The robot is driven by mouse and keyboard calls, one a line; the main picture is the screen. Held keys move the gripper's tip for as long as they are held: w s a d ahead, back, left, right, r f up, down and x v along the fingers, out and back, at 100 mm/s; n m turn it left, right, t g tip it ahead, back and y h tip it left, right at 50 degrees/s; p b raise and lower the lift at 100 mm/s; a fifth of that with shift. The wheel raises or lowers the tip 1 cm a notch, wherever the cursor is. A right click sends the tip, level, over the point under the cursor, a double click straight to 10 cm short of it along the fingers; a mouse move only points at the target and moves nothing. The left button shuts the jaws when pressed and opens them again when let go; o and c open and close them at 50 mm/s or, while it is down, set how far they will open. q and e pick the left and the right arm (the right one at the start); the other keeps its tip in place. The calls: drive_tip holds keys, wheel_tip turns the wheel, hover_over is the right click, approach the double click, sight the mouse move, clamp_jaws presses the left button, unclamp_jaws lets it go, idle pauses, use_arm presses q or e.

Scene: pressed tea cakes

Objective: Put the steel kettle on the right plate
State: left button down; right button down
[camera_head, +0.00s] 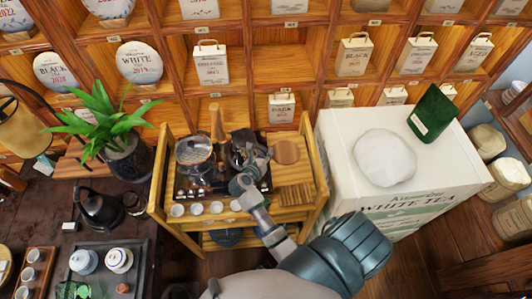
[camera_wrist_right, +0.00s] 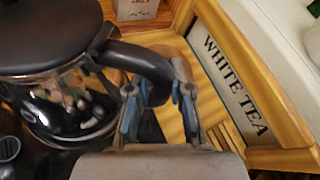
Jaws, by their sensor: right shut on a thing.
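The steel kettle (camera_head: 239,154) is on the wooden tea cart, partly hidden by my right gripper (camera_head: 254,165) in the head view. In the right wrist view the kettle (camera_wrist_right: 70,108) has a shiny body, a dark lid and a black handle (camera_wrist_right: 148,62). My right gripper (camera_wrist_right: 160,105) is shut on this handle, with one finger on each side. A round brown plate (camera_head: 287,152) lies bare just right of the kettle on the cart. I cannot tell whether the kettle's base touches the surface under it. My left gripper is not in view.
A glass pot (camera_head: 194,150) stands left of the kettle, with a wooden-handled item behind it. Several small white cups (camera_head: 196,209) line the cart's front. A slatted wooden mat (camera_head: 296,194) lies in front of the plate. A white tea crate (camera_head: 340,165) stands right of the cart.

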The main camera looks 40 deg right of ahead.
drive_tip(key=shift+f+b, duration=0.45)
drive_tip(key=shift+b, duration=0.05)
idle(0.4)
drive_tip(key=c, duration=1.3)
unclamp_jaws()
drive_tip(key=shift+c, duration=0.2)
drive_tip(key=shift+f, duration=0.15)
drive_tip(key=p+v, duration=0.2)
drive_tip(key=v, duration=0.9)
drive_tip(key=shift+p, duration=0.3)
